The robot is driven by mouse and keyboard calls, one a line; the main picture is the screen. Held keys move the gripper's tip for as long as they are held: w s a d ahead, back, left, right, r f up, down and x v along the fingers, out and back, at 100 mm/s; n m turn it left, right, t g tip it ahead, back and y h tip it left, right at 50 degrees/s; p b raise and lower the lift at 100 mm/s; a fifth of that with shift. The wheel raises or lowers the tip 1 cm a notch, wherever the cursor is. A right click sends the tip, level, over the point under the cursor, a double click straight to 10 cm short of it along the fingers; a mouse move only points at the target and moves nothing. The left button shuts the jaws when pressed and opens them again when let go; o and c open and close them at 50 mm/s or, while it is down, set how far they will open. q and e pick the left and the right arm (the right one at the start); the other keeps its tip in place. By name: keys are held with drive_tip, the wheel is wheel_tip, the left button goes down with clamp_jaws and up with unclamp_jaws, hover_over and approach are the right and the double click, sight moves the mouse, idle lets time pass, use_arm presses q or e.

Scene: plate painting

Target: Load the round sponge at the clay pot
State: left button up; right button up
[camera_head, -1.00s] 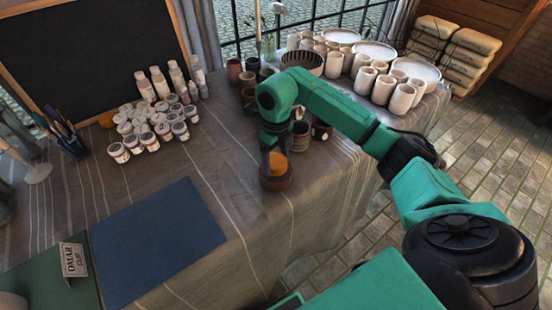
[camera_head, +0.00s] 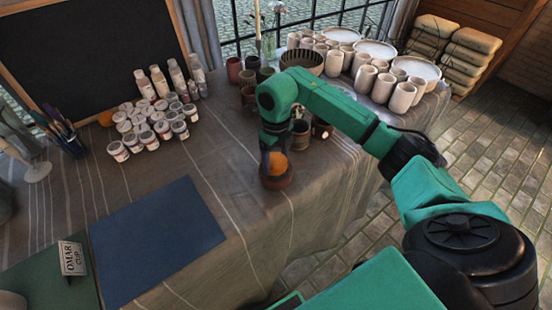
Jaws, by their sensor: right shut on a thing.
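An orange round sponge (camera_head: 278,164) is held between the dark fingers of my right gripper (camera_head: 275,160). The gripper points down and is shut on the sponge. A small reddish-brown clay pot (camera_head: 276,184) stands on the cloth-covered table directly under the gripper. The sponge is at the pot's mouth; I cannot tell how deep it sits or whether it touches the inside. The fingers hide part of the sponge and the pot's rim. My left gripper is not in view.
A cluster of paint jars (camera_head: 150,125) stands to the left. A dark blue mat (camera_head: 157,240) lies at the front left, with a name card (camera_head: 72,258) beside it. Several cups (camera_head: 382,88) and a striped bowl (camera_head: 302,61) stand behind. Bare cloth lies between mat and pot.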

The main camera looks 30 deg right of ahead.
sight(276, 160)
idle(0.4)
wheel_tip(276, 160, up, 7)
drive_tip(key=p, duration=0.5)
idle(0.6)
